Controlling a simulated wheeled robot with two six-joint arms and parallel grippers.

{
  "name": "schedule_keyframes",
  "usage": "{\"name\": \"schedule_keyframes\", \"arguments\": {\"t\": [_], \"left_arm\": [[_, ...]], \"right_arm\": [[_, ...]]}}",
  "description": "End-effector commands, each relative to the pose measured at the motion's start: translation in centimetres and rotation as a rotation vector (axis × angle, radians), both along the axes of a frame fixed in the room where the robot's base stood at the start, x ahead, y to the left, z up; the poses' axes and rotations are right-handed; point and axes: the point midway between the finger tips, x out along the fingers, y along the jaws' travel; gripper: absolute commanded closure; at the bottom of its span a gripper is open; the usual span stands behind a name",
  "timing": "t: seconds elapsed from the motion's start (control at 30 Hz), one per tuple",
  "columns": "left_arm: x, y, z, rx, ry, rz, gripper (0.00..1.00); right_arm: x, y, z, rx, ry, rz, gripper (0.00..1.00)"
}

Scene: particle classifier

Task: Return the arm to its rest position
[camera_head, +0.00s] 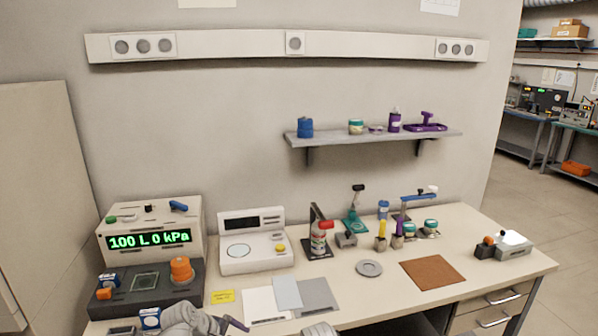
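My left arm shows at the bottom edge of the head view, in front of the desk. Its gripper (230,323) has dark fingers near the front edge, below the yellow note; I cannot tell whether they are open or shut. No held object is visible there. A pale rounded part at the bottom centre may be a link of my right arm; no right gripper shows.
A wall shelf (375,138) hangs above.

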Motion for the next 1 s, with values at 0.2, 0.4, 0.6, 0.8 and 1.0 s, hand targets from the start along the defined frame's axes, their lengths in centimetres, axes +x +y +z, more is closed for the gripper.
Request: {"name": "schedule_keyframes", "arguments": {"t": [0.2,0.4,0.6,0.8,1.0], "left_arm": [[-6.8,-7.3,-1.1,0.374,0.028,-0.736,0.00],[-11.3,-9.7,-0.9,0.592,0.066,-1.246,0.00],[-13.0,-10.3,-0.5,0.681,0.092,-1.481,0.00],[-13.2,-10.2,-0.5,0.692,0.098,-1.512,0.00],[-13.2,-10.2,-0.5,0.691,0.097,-1.508,0.00]], "right_arm": [[0.0,0.0,1.7,0.000,0.000,0.000,0.50],[0.0,0.0,2.5,0.000,0.000,0.000,0.50],[0.0,0.0,2.8,0.000,0.000,0.000,0.50],[0.0,0.0,2.8,0.000,0.000,0.000,0.50],[0.0,0.0,2.8,0.000,0.000,0.000,0.50]]}}
